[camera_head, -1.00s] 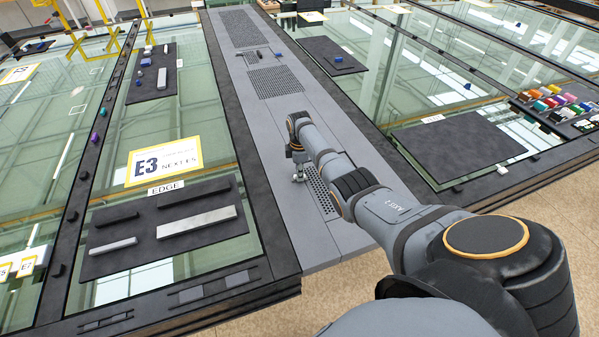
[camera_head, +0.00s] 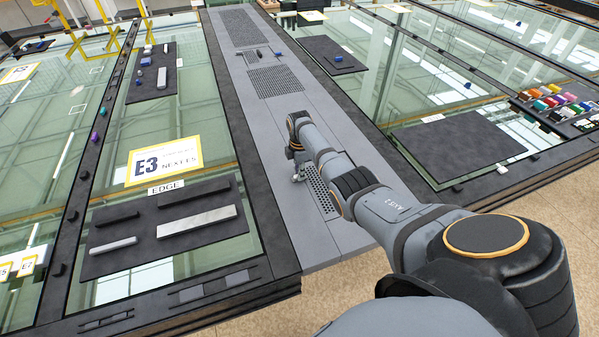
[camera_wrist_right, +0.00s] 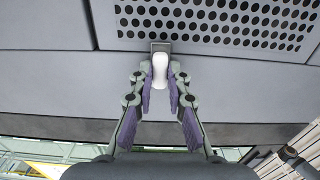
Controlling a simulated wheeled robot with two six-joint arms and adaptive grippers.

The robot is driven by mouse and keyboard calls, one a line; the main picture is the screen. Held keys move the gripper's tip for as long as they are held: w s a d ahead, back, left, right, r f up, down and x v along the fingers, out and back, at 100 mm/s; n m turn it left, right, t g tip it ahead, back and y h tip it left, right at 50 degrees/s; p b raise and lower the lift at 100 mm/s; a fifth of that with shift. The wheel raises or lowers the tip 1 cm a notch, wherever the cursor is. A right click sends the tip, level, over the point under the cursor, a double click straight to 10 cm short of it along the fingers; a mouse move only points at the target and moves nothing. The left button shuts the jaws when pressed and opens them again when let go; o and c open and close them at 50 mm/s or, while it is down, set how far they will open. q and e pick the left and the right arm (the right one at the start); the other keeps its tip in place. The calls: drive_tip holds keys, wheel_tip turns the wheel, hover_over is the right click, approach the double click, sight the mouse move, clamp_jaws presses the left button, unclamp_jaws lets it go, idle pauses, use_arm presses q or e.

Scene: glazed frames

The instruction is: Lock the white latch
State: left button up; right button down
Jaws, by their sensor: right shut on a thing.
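The white latch (camera_wrist_right: 160,70) shows in the right wrist view as a rounded white lever at a small grey metal bracket (camera_wrist_right: 160,46), beside a perforated plate. My right gripper (camera_wrist_right: 160,88) is shut on it, with the purple-grey finger pads on either side of the lever. In the head view, my right gripper (camera_head: 298,177) is small and low on the grey centre strip, at the left edge of the perforated plate; the latch is too small to make out there. My left gripper is not in view.
The grey centre strip (camera_head: 270,170) runs between dark-framed glass panels. To the left lies a dark mat (camera_head: 130,255) with bars, below an E3 sign (camera_head: 165,162). To the right are a bare dark mat (camera_head: 460,145) and a tray of coloured pieces (camera_head: 560,108).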

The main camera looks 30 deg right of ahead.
drive_tip(key=c, duration=1.3)
unclamp_jaws()
wheel_tip(320, 180, up, 12)
